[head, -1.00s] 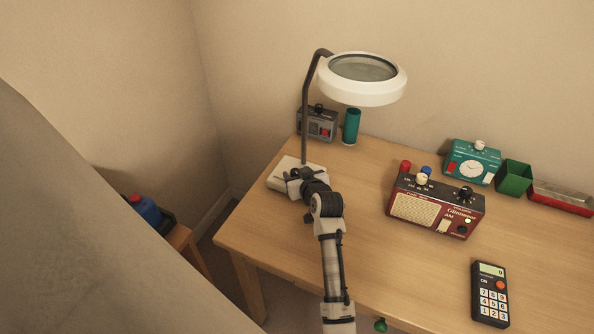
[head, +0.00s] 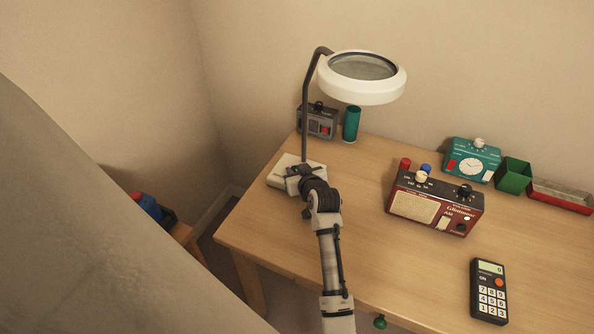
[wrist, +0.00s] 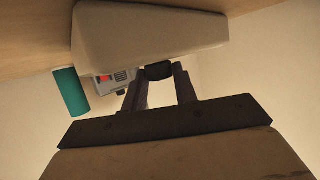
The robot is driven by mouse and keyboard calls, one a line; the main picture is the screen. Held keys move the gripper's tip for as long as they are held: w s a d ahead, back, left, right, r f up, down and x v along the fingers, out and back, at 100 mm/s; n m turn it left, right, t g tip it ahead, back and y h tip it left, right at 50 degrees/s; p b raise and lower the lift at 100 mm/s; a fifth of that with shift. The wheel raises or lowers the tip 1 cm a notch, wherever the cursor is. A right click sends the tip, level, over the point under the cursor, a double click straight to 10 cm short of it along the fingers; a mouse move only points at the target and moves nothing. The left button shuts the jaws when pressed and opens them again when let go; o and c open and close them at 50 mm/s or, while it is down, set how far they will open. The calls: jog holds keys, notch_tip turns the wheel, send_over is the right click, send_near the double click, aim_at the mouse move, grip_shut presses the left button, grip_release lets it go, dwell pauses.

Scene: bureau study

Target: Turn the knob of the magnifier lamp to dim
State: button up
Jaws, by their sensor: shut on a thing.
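The magnifier lamp stands at the back left of the desk, with a white ring head (head: 398,86), a dark bent arm and a pale base (head: 280,183). In the wrist view the lamp's base (wrist: 150,28) fills the top, and its small dark knob (wrist: 158,71) sticks out from the base's face. My gripper (wrist: 159,78) has one finger on each side of the knob and is shut on it. In the head view my gripper (head: 296,176) is at the front of the base, and my own wrist hides the knob.
A grey device (head: 316,121) and a teal cylinder (head: 351,124) stand behind the lamp. A red radio (head: 435,206), a teal timer (head: 471,160), a green box (head: 514,176) and a calculator (head: 488,291) are to the right. The desk between lamp and radio is clear.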

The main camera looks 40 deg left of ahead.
jog(key=shift+s+a+r+m+p, duration=0.15)
jog(key=shift+m+p, duration=0.15)
jog(key=shift+p, duration=0.2)
jog(key=shift+m+t+h+p, duration=0.5)
jog(key=shift+t+h+p, duration=0.1)
jog(key=shift+t+p, duration=0.1)
jog(key=shift+s+a+m+t+h+p, duration=0.1)
jog(key=shift+m+t+h+p, duration=0.05)
jog(key=shift+m+t+h, duration=0.35)
jog(key=shift+s+a+m+t+h+p, duration=0.15)
jog(key=shift+m+t+h, duration=0.25)
jog(key=shift+m, duration=0.2)
jog(key=m+t+h+b, duration=0.2)
jog(key=m+b, duration=0.1)
jog(key=shift+a+f+h, duration=0.1)
jog(key=shift+f+h, duration=0.25)
jog(key=shift+h, duration=0.05)
jog(key=m+h+b, duration=0.1)
jog(key=m+t+h+b, duration=0.1)
jog(key=h+b, duration=0.1)
jog(key=shift+a+r+m+b, duration=0.1)
jog(key=shift+r+m+b, duration=0.1)
jog(key=shift+m+b, duration=0.15)
jog(key=shift+m+h, duration=0.25)
jog(key=shift+h, duration=0.05)
jog(key=o, duration=1)
jog(key=shift+c, duration=0.2)
